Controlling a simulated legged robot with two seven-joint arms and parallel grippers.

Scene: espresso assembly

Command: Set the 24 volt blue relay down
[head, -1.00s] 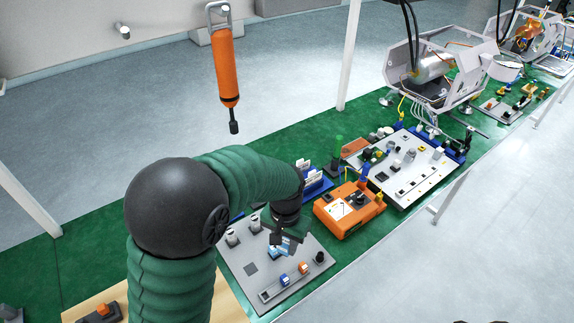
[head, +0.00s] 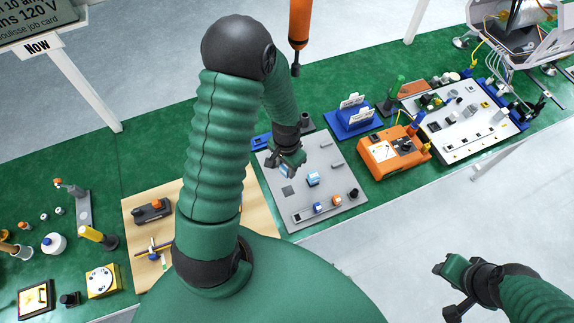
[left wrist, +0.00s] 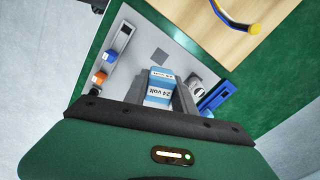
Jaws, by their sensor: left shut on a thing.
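The blue 24 volt relay (left wrist: 158,97) is between the fingers of my left gripper (left wrist: 160,98), its "24 volt" label readable in the left wrist view. In the head view my left gripper (head: 286,168) is shut on the relay (head: 287,171), over the left part of the grey plate (head: 326,156). I cannot tell whether the relay touches the plate. Another light blue block (head: 313,179) stands on the plate to the right of the gripper. My right gripper (head: 448,290) is open and empty at lower right, off the bench.
A blue and an orange part (head: 336,200) sit in a rail at the plate's front. An orange meter box (head: 392,150) stands to the right, a blue card holder (head: 352,118) behind. A wooden board (head: 262,213) lies left. An orange tool (head: 299,25) hangs above.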

